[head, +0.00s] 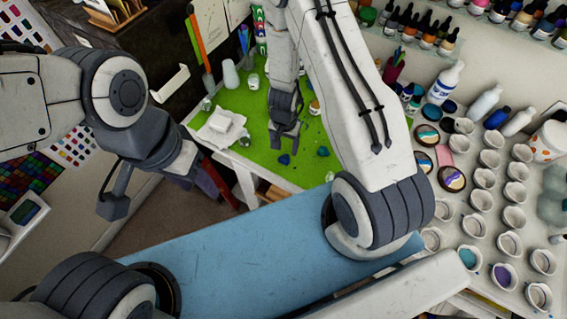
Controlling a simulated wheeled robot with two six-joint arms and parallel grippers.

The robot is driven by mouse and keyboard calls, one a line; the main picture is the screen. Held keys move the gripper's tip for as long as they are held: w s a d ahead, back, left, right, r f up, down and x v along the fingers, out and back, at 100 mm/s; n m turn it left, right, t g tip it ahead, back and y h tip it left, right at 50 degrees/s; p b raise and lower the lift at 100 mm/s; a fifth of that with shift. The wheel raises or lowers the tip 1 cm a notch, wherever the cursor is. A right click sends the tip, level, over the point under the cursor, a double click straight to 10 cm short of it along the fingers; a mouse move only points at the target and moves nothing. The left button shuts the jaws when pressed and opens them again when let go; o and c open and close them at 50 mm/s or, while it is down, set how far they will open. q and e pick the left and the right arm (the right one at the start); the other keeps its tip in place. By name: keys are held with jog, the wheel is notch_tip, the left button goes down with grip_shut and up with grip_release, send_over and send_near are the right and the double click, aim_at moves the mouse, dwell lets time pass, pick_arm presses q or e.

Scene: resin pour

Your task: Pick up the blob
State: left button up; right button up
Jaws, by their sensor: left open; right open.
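I cannot tell which one the task means. My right gripper (285,140) hangs over the mat with its fingers pointing down, open and empty, close to the first blob but apparently apart from it. My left gripper (151,192) is open and empty, off to the left of the mat and over the floor.
A crumpled white cloth (220,128) lies on the mat's left. White bottles (445,82) and several small cups (507,243) crowd the table's right side. Paint bottles (405,20) line the back.

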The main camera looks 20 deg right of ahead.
jog(key=shift+s+a+f+b, duration=0.1)
jog(key=shift+s+f+b, duration=0.05)
jog(key=shift+f+b, duration=1.35)
jog(key=shift+s+a+f+b, duration=0.1)
jog(key=shift+f+b, duration=1.35)
jog(key=shift+r, duration=0.1)
grip_shut()
